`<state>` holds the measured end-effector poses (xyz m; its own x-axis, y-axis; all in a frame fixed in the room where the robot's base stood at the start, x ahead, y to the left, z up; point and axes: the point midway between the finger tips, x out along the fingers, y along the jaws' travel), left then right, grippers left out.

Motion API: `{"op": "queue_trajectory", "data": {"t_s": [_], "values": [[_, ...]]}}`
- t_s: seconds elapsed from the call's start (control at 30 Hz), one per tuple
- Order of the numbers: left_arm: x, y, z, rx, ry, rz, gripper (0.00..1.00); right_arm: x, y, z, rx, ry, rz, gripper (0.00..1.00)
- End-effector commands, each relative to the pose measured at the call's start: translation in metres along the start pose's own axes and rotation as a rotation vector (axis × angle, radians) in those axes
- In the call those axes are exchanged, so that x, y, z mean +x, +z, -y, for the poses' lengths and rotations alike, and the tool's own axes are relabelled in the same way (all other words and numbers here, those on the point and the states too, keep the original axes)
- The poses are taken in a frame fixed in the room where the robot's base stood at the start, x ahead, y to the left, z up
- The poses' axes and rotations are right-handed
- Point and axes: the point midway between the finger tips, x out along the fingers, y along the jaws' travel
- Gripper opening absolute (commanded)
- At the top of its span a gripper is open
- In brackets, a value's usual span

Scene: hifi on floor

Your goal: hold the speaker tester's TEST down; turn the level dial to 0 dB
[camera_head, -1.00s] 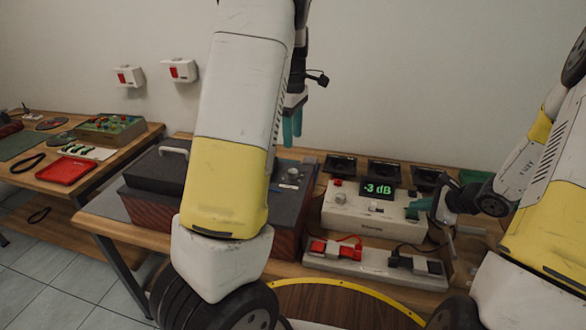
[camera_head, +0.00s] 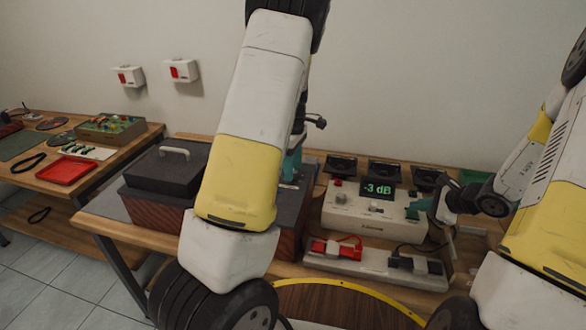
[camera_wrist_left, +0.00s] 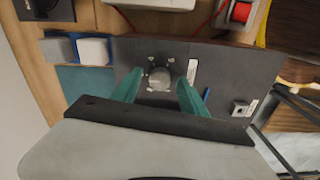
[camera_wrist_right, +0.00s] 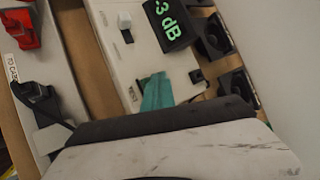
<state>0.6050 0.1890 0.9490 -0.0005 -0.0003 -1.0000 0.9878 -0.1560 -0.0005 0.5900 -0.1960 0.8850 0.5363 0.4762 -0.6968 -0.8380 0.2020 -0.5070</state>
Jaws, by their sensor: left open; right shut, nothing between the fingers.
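The white speaker tester (camera_head: 350,212) stands on the bench, its display (camera_head: 378,189) reading -3 dB. The display also shows in the right wrist view (camera_wrist_right: 168,22). My right gripper (camera_head: 413,210) is shut and empty, fingertips (camera_wrist_right: 155,92) down at the tester's right end. The TEST label (camera_wrist_right: 132,94) is beside them; the button is hidden, so I cannot tell whether it is pressed. My left gripper (camera_head: 291,166), partly hidden by my arm, is open above the dark amplifier. In the left wrist view, a round grey dial (camera_wrist_left: 160,78) lies between and beyond its fingers (camera_wrist_left: 157,90).
A white strip with red and black clips (camera_head: 375,262) lies in front of the tester. Several black speakers (camera_head: 384,172) stand behind it. A dark case with a handle (camera_head: 165,168) sits left of the amplifier. Another table with a red tray (camera_head: 66,170) is at far left.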

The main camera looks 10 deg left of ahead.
Motion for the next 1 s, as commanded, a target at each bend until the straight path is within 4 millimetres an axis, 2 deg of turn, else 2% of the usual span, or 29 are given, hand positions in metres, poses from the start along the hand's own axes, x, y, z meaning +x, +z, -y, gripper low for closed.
{"op": "queue_trajectory", "data": {"t_s": [0.33,0.37,0.6,1.0], "values": [[0.0037,0.0,0.0,0.0,0.0,0.0,0.51,0.0001,-0.0003,-0.0004,0.0,0.001,-0.001,0.0],[0.0037,0.0,0.0,0.0,0.0,0.0,0.47,0.0001,-0.0003,-0.0004,0.0,0.001,-0.001,0.0],[0.0035,0.0,-0.0001,0.0,0.0,0.0,0.0,0.0001,-0.0002,-0.0004,0.0,0.001,-0.001,0.0],[0.0032,-0.0003,-0.0002,0.053,0.001,0.0,0.0,0.0001,-0.0003,-0.0004,0.0,0.001,-0.001,0.0]]}}
